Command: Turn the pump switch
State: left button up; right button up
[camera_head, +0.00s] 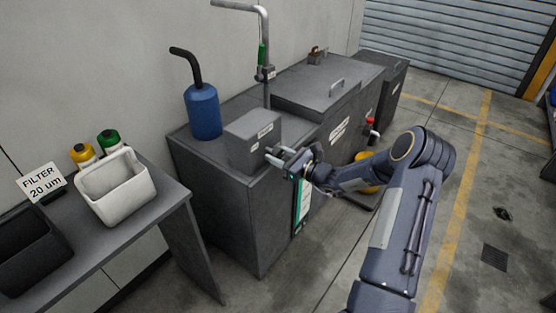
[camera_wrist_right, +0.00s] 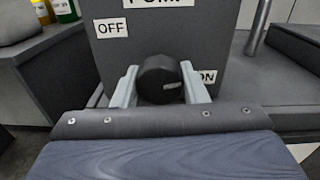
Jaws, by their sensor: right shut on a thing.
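The pump switch is a black round knob (camera_wrist_right: 159,79) on the front of a grey box (camera_head: 252,140). In the right wrist view the box carries an OFF label (camera_wrist_right: 111,28) at upper left of the knob and an ON label (camera_wrist_right: 208,77) at its right. A pale mark on the knob points towards the right, near the ON side. My right gripper (camera_head: 272,154) is at the box front, and its two fingers, also in the right wrist view (camera_wrist_right: 160,86), are shut on the knob from both sides. My left gripper is not in view.
A blue bottle (camera_head: 203,111) and a pipe with a green handle (camera_head: 262,54) stand behind the box. At left, a table holds a white bin (camera_head: 117,187), a black bin (camera_head: 30,243) and yellow and green bottles. The floor at right is mostly clear.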

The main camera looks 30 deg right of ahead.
jog(key=n+b, duration=0.4)
jog(key=b, duration=0.4)
jog(key=n+b, duration=0.5)
jog(key=b, duration=0.2)
jog(key=n+b, duration=0.5)
jog(key=b, duration=0.3)
jog(key=shift+f+b, duration=0.25)
jog(key=shift+b, duration=0.1)
jog(key=shift+r+n+h+b, duration=0.2)
jog(key=shift+n+h+b, duration=0.1)
jog(key=shift+n+b, duration=0.5)
jog(key=o, duration=1)
jog(key=shift+c, duration=0.2)
jog(key=shift+d+r, duration=0.1)
jog(key=v, duration=0.7)
jog(key=shift+s+p, duration=0.35)
jog(key=shift+p, duration=0.1)
jog(key=shift+d, duration=0.1)
